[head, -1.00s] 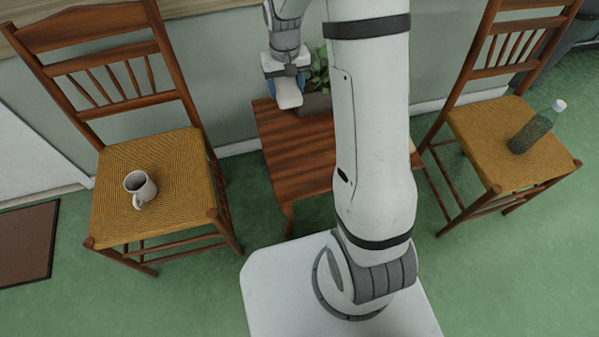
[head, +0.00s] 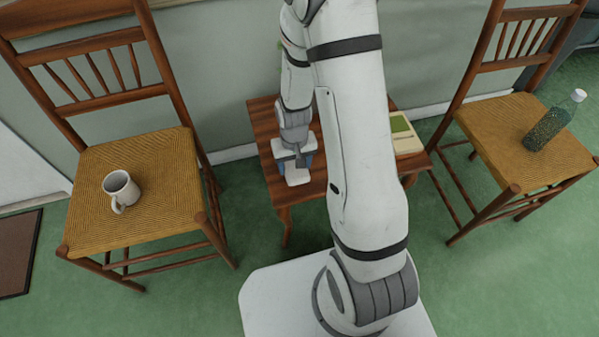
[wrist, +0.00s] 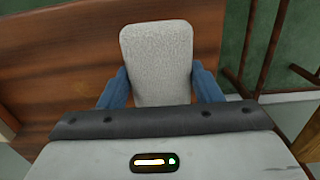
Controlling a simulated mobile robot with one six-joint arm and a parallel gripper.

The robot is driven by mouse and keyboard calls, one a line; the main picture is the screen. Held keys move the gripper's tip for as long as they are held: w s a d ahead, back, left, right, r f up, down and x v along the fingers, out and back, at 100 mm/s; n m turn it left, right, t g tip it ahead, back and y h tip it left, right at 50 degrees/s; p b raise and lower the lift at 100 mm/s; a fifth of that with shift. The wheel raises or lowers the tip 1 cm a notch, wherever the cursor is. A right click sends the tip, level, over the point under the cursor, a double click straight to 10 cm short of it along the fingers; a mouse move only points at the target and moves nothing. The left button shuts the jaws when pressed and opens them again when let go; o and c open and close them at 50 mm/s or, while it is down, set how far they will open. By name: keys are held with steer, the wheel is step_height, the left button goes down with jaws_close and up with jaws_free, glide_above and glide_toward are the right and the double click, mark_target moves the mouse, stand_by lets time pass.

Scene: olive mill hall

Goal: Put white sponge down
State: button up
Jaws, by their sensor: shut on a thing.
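My gripper (wrist: 160,92) has blue fingers and is shut on the white sponge (wrist: 156,52), with one finger at each side of it. In the head view the sponge (head: 297,176) is low over the left front part of the small wooden table (head: 284,194), close to its front edge. I cannot tell whether the sponge touches the tabletop. My gripper (head: 293,163) points down at the table there, and my arm hides much of the table's middle.
A green and cream item (head: 404,136) lies at the table's right back. A chair on the left holds a mug (head: 121,190). A chair on the right holds a green bottle (head: 555,120). My arm hides the plant seen earlier.

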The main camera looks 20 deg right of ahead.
mark_target(295, 171)
steer(key=shift+f+b, duration=0.65)
steer(key=shift+f, duration=1.15)
steer(key=shift+f, duration=0.1)
steer(key=o, duration=0.9)
steer(key=shift+o, duration=0.2)
step_height(295, 171, up, 12)
steer(key=p, duration=0.4)
steer(key=shift+p, duration=0.4)
steer(key=s+r, duration=0.6)
steer(key=r, duration=0.3)
steer(key=s+d+r+t, duration=0.1)
steer(key=s+r, duration=0.6)
steer(key=r, duration=0.3)
steer(key=shift+s+d+r, duration=0.2)
steer(key=shift+d+r, duration=0.05)
steer(key=shift+d, duration=0.05)
